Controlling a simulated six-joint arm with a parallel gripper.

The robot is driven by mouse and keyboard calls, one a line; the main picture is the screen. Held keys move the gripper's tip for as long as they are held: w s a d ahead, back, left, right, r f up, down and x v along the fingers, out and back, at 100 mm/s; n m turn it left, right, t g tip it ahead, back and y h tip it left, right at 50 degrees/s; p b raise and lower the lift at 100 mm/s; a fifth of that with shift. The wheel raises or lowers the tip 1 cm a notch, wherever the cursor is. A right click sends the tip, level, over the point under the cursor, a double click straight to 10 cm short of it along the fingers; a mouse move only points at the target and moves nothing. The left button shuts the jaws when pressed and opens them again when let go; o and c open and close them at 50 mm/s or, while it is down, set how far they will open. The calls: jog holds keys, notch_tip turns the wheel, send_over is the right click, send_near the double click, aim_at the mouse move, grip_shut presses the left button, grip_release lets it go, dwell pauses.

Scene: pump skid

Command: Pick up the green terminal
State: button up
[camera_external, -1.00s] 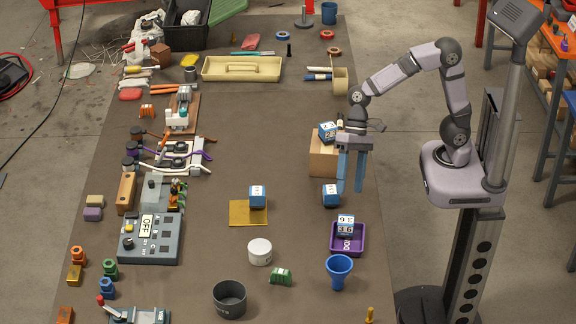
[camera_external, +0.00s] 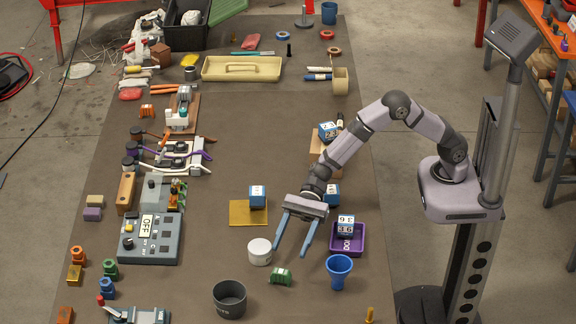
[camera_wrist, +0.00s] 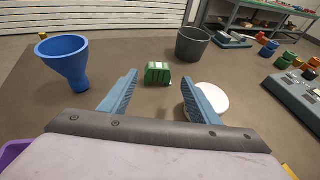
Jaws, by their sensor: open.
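The green terminal (camera_external: 281,276) is a small ribbed green block on the dark table, between the grey cup and the blue funnel. It also shows in the wrist view (camera_wrist: 158,73), ahead of and between my two blue fingers. My gripper (camera_external: 291,252) is open and empty, its fingers pointing down toward the table, just behind the terminal in the external view. The fingertips appear apart from the terminal. In the wrist view my gripper (camera_wrist: 158,90) spans wider than the terminal.
A white round jar (camera_external: 260,252) is close to the left finger in the external view. A blue funnel (camera_external: 339,270), a purple tray (camera_external: 361,246) with a blue cube, and a dark grey cup (camera_external: 230,299) stand around. Table between terminal and funnel is clear.

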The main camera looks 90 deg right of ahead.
aim_at(283, 270)
jog(key=shift+f, duration=0.85)
jog(key=shift+p+x, duration=1.05)
jog(key=shift+x, duration=2.6)
jog(key=shift+r, duration=0.1)
jog(key=c, duration=0.8)
jog(key=shift+r, duration=0.1)
